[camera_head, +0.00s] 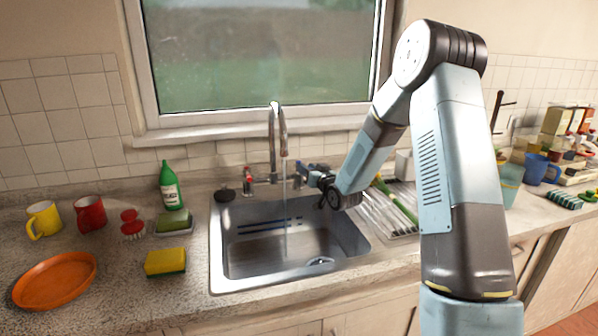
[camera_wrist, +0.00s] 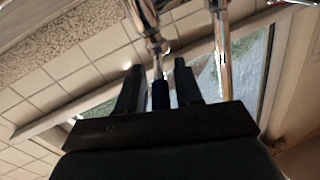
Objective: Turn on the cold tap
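The chrome tap (camera_head: 274,135) stands behind the sink, and a thin stream of water (camera_head: 285,205) falls from its spout into the basin. A red handle (camera_head: 248,180) is on its left side. A blue handle (camera_head: 304,168), the cold one by its colour, is on its right, next to my gripper (camera_head: 314,179). In the wrist view my gripper (camera_wrist: 159,68) is open, its two dark fingers apart on either side of the blue handle (camera_wrist: 160,95). A small gap shows on each side of the handle; whether they touch further down is hidden.
The steel sink (camera_head: 218,262) is empty. A green bottle (camera_head: 171,187), sponges, a red brush (camera_head: 132,224), mugs and an orange plate (camera_head: 52,282) are on the left counter. A drying rack (camera_head: 390,213) is right of the sink. The window (camera_head: 260,50) is behind the tap.

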